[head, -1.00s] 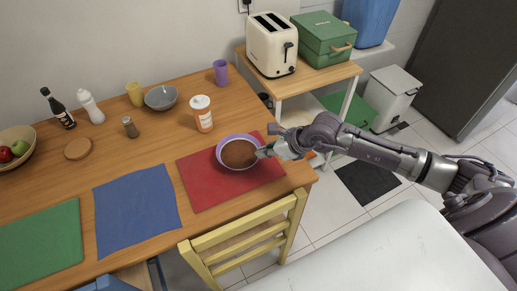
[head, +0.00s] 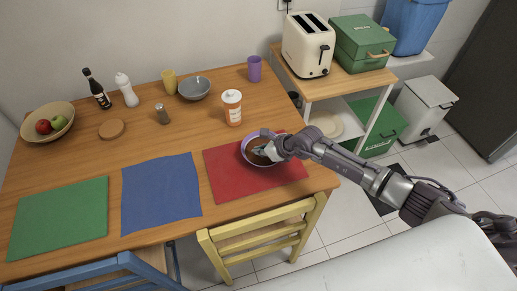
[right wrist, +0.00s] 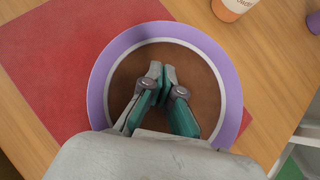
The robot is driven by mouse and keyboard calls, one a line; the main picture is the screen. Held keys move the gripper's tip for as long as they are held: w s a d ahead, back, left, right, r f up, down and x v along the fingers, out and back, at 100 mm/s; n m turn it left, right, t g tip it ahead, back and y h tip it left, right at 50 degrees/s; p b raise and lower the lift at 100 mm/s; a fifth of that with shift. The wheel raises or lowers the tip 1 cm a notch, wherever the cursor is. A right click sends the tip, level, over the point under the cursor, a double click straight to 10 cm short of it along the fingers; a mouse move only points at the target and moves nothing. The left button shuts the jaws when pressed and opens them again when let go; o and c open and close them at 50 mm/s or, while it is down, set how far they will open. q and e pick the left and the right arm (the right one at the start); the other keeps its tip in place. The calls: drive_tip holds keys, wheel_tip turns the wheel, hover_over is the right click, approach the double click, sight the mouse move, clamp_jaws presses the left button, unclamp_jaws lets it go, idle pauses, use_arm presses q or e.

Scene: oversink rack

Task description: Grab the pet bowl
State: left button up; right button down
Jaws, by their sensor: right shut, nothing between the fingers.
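The pet bowl (head: 246,153) has a purple rim and brown contents. It sits on the red placemat (head: 228,182) at the right end of the table. In the right wrist view the bowl (right wrist: 97,80) fills the middle, and its near edge is hidden behind my gripper. My right gripper (head: 259,151) is over the bowl, with its fingers above the brown contents. In the right wrist view its fingertips (right wrist: 162,72) are together with nothing between them. I cannot tell whether they touch the contents. My left gripper is not in view.
An orange-and-white container (head: 232,108) stands behind the bowl, with a purple cup (head: 254,69) farther back. A grey bowl (head: 194,90) is at the back. A blue placemat (head: 160,194) lies left of the red one. A yellow chair (head: 262,237) stands at the front edge.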

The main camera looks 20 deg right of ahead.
idle(0.3)
drive_tip(key=shift+w+a+b, duration=0.45)
drive_tip(key=shift+w+a, duration=0.25)
drive_tip(key=shift+w, duration=0.15)
drive_tip(key=shift+d, duration=0.1)
